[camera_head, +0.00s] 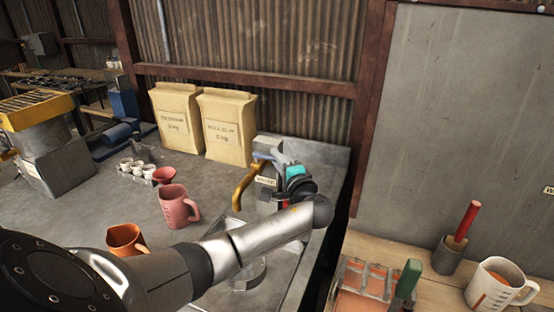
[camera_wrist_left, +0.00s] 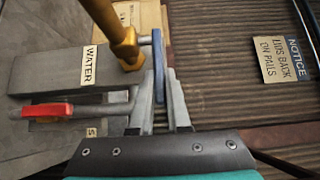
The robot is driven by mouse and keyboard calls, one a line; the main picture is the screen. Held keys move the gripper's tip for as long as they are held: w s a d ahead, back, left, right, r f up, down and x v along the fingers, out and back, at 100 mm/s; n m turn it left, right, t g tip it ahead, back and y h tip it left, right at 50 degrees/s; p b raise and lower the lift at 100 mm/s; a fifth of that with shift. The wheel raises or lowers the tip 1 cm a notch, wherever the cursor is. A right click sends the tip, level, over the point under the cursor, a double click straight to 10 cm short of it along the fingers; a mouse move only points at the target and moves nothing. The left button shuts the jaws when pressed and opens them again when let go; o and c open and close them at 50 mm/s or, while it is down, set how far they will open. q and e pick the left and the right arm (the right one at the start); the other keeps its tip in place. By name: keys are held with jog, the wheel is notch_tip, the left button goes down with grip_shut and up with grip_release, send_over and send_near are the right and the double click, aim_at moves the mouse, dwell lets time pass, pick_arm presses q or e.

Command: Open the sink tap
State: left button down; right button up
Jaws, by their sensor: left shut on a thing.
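The tap has a curved brass spout (camera_head: 243,187) rising from a grey block at the right end of the metal counter. In the left wrist view the block carries a WATER label (camera_wrist_left: 89,65), and the spout (camera_wrist_left: 112,32) comes in from the top. A blue lever (camera_wrist_left: 158,62) stands beside the spout's base, and a red lever (camera_wrist_left: 47,110) lies to the left. My left gripper (camera_wrist_left: 160,95) is shut on the blue lever, with a finger on each side. In the head view my left gripper (camera_head: 281,160) is at the tap, partly hidden by my wrist. My right gripper is not seen.
A glass vessel (camera_head: 246,275) is partly behind my arm. A wooden bench with tools is at right.

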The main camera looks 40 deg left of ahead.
aim_at(270, 159)
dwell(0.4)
pick_arm(q)
jog(key=shift+s+d+m+t+h+p, duration=0.1)
jog(key=shift+s+m+t+h+p, duration=0.2)
jog(key=shift+m+t+h+p, duration=0.25)
jog(key=shift+s+d+m+t+h+p, duration=0.1)
jog(key=shift+s+m+t+h+p, duration=0.15)
jog(key=shift+m+t+p, duration=0.35)
jog(key=shift+s+m+t+h, duration=0.4)
jog(key=shift+m+t+h, duration=0.35)
jog(key=shift+t, duration=0.4)
jog(key=shift+s+a+f+m+t+h, duration=0.1)
jog(key=shift+s+m+t+h, duration=0.15)
jog(key=shift+m+t+h, duration=0.25)
jog(key=shift+s+a+m+t+h+b, duration=0.1)
jog(key=shift+s+m+t+h+b, duration=0.25)
jog(key=shift+m+t+h+b, duration=0.6)
jog(key=shift+s+a+m+t+h+b, duration=0.2)
jog(key=shift+s+m+h, duration=0.3)
jog(key=shift+h, duration=0.85)
jog(key=shift+s+d+m+t+h+b, duration=0.1)
jog(key=shift+s+m+t+h+b, duration=0.15)
jog(key=shift+m+t+h+b, duration=0.55)
jog(key=shift+a+h, duration=0.1)
jog(key=shift+h, duration=0.45)
jog(key=shift+p, duration=0.3)
jog(key=c, duration=0.9)
grip_release()
